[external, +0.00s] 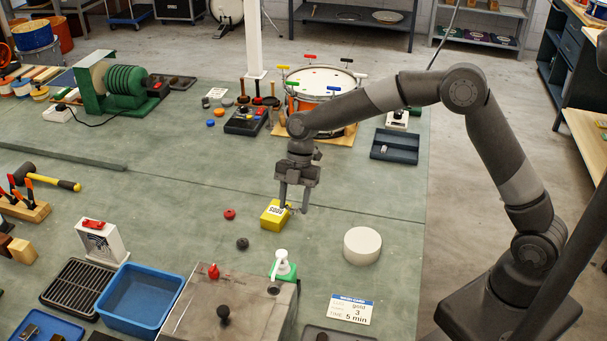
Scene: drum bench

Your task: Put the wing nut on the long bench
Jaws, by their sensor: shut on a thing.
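My gripper (294,207) points down over the green-grey bench top, at the right upper corner of a yellow box (272,216) with a white label. Its two fingers are apart, with a small yellowish thing (292,206) between the tips. It looks like the wing nut, but it is too small to make out its shape. The box lies mostly left of the fingers. I cannot tell whether the fingertips touch the box or bench. The long bench seems to be this wide green-grey top (190,200).
A red knob (230,214) and a dark knob (243,244) lie left of the gripper. A white round block (362,246) and a green-white bottle (283,266) stand nearer the front. A snare drum (318,90) and dark tray (395,146) are behind. Bare bench lies right of the gripper.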

